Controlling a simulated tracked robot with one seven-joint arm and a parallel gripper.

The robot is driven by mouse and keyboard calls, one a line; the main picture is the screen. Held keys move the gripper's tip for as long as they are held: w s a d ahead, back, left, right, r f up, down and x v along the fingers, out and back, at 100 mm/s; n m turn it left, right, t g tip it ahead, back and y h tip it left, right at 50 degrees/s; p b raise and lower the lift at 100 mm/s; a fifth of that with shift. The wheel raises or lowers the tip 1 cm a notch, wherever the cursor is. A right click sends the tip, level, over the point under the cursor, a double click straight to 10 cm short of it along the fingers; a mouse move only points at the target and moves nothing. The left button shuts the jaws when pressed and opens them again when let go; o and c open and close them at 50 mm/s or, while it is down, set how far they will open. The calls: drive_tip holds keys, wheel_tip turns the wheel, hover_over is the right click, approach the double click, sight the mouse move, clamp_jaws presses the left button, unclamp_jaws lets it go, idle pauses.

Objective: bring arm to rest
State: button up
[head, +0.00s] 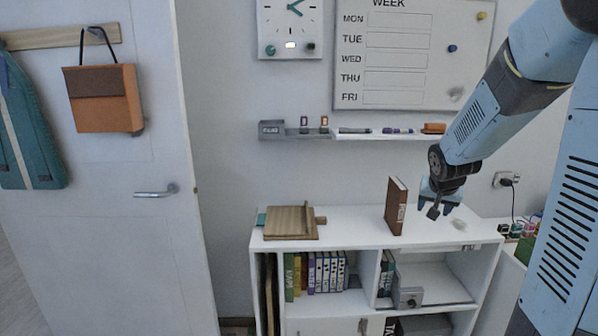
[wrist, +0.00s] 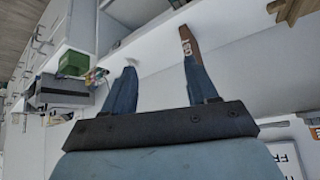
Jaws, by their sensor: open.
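My gripper (head: 437,205) hangs at the end of my blue arm, over the right part of the white shelf desk (head: 350,236). In the wrist view my gripper (wrist: 158,82) shows two blue fingers set apart with nothing between them. A brown book (head: 396,206) stands upright on the desk top, just left of my gripper in the head view. In the wrist view the book (wrist: 187,42) appears beyond the tip of the right finger and is partly hidden by it. I cannot tell whether they touch.
A wooden stand (head: 291,222) sits on the desk's left part. Several books (head: 318,272) fill the shelf below. A narrow wall shelf (head: 380,136) and whiteboard (head: 412,55) are behind. The desk top between stand and brown book is clear. A white door (head: 110,200) is left.

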drive_tip(key=s+a+r+n, duration=0.1)
drive_tip(key=s+a+r, duration=0.2)
drive_tip(key=s, duration=0.6)
drive_tip(key=s+a+r+n+y, duration=0.1)
drive_tip(key=s+a+r+n, duration=0.1)
drive_tip(key=s+a, duration=0.3)
drive_tip(key=s+a+r+n+g+y, duration=0.1)
drive_tip(key=s+a+r, duration=0.3)
drive_tip(key=s, duration=0.9)
drive_tip(key=shift+a+r+n, duration=0.15)
drive_tip(key=shift+r+n, duration=0.25)
drive_tip(key=shift+r, duration=0.05)
drive_tip(key=shift+s, duration=0.1)
